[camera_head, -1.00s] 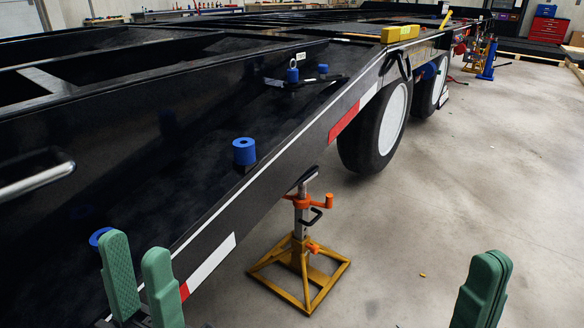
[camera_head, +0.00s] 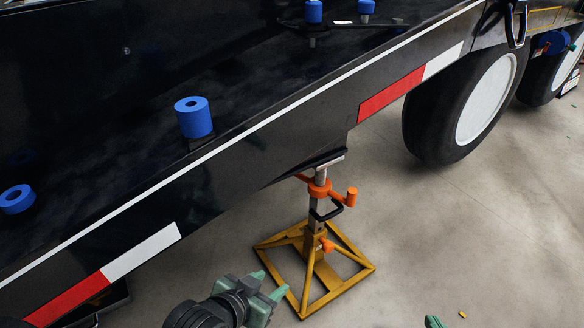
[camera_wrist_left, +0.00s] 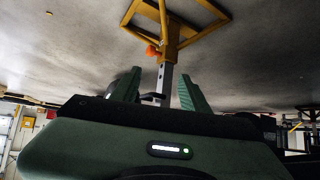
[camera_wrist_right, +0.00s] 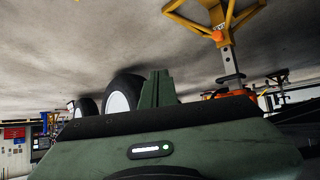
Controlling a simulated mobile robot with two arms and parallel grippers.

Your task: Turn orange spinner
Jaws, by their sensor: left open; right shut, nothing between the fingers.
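The orange spinner (camera_head: 320,188), a collar with a side handle (camera_head: 351,198), sits on the grey post of a yellow jack stand (camera_head: 314,270) under the trailer edge. A smaller orange knob (camera_head: 326,246) is lower on the stand. My left gripper (camera_head: 269,285) is open and empty, left of the stand and apart from the spinner. In the left wrist view, the post and the lower knob (camera_wrist_left: 153,51) show beyond its open fingers (camera_wrist_left: 160,92). My right gripper (camera_head: 434,322) only just shows at the bottom edge; its fingers (camera_wrist_right: 158,88) are shut and empty. The spinner (camera_wrist_right: 236,93) is partly hidden there.
The black trailer side (camera_head: 250,150) slants above the stand, with blue cylinders (camera_head: 194,118) on its deck. A wheel (camera_head: 460,100) stands right of the stand. The grey floor (camera_head: 420,230) right of the stand is mostly clear.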

